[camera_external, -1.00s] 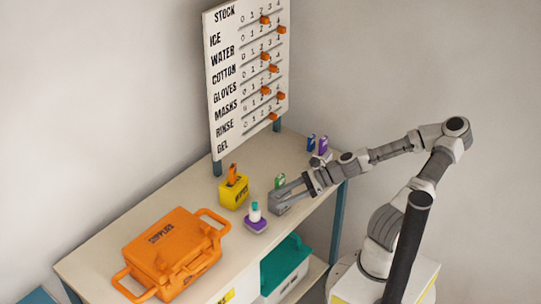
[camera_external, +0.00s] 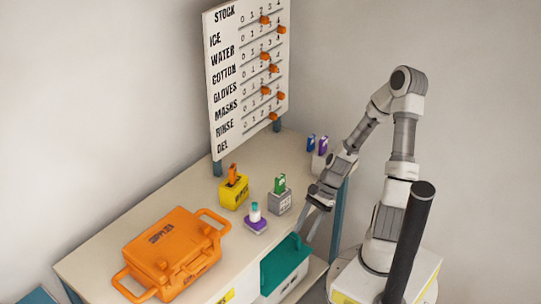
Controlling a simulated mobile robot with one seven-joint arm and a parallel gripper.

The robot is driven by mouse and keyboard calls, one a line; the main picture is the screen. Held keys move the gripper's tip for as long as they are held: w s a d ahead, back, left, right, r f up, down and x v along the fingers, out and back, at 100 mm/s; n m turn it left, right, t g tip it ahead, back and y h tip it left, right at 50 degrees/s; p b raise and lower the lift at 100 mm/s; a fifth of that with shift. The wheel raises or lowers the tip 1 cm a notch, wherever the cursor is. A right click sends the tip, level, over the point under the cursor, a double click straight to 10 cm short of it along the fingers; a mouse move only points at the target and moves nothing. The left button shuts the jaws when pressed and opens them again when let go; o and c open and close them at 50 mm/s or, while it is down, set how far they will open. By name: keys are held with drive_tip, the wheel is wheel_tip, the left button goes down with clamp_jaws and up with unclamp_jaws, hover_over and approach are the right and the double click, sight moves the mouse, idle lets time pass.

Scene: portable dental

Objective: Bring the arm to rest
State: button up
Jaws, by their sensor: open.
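My gripper (camera_external: 312,216) hangs at the front right edge of the table (camera_external: 130,236), pointing down and to the left. Its jaws are open with nothing between them. It is close to the grey block with a green item (camera_external: 280,197), to the right of it. Whether the fingers touch the table edge or the teal box below cannot be told from this view.
An orange supplies case (camera_external: 172,256), a yellow box with an orange item (camera_external: 233,191) and a purple-based bottle (camera_external: 255,219) stand on the table. Blue and purple items (camera_external: 317,144) are at the far end. A teal bin (camera_external: 285,268) sits below. The stock board (camera_external: 247,80) stands behind.

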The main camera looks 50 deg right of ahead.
drive_tip(key=w+d+r+n+h+p, duration=0.15)
drive_tip(key=d+r+n+h, duration=0.25)
drive_tip(key=d+r, duration=0.45)
wheel_tip(320, 180, up, 16)
drive_tip(key=w+n+t+p, duration=0.2)
drive_tip(key=n+t, duration=0.1)
drive_tip(key=t, duration=0.2)
drive_tip(key=s+a+r+n+h+p, duration=0.3)
drive_tip(key=s+a+r+n, duration=0.5)
drive_tip(key=n, duration=0.4)
drive_tip(key=shift+s+a+r+n, duration=0.15)
drive_tip(key=shift+a+r+n, duration=0.25)
drive_tip(key=shift+a+r, duration=0.4)
